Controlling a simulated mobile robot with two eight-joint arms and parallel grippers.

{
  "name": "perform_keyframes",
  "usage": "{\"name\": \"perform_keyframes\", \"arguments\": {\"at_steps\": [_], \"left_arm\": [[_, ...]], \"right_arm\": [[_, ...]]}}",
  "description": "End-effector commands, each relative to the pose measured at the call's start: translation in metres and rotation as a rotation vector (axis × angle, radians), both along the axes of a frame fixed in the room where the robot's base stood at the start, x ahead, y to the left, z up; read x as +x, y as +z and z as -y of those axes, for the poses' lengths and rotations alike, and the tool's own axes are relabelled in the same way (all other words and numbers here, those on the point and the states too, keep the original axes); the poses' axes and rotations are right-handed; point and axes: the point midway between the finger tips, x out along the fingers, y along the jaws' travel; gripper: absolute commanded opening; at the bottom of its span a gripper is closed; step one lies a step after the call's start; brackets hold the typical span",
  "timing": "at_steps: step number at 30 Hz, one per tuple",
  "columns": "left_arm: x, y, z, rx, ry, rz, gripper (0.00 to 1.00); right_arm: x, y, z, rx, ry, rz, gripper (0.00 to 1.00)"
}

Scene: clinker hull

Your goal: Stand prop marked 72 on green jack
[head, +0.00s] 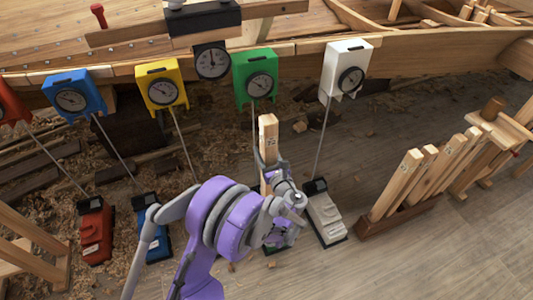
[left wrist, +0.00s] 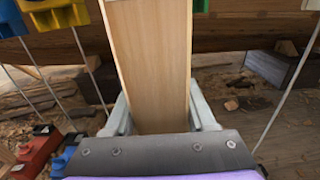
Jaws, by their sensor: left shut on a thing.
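A pale wooden prop (head: 268,132) stands roughly upright in my left gripper (head: 271,170). Its top end carries a small mark, too small to read. In the left wrist view the prop (left wrist: 150,60) runs up between the two grey fingers (left wrist: 163,118), which are shut on it. Only a little of the green jack (head: 272,249) shows on the floor behind my purple arm. The prop's lower end is hidden, so I cannot tell if it touches the jack. My right gripper is not in view.
Red (head: 95,230), blue (head: 155,232) and white (head: 325,217) jacks stand on the floor. Dial gauges, including a green one (head: 255,80), hang along the hull (head: 430,50), with thin rods running down. A rack (head: 395,216) of several props stands at right. The front-right floor is clear.

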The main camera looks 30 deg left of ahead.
Motion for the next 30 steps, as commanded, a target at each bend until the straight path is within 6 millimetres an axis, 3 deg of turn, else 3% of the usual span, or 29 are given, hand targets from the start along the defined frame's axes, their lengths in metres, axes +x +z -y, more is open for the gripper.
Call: {"name": "perform_keyframes", "arguments": {"at_steps": [30], "left_arm": [[0.043,-0.001,-0.052,0.002,0.000,0.001,0.00]], "right_arm": [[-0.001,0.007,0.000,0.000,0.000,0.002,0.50]]}}
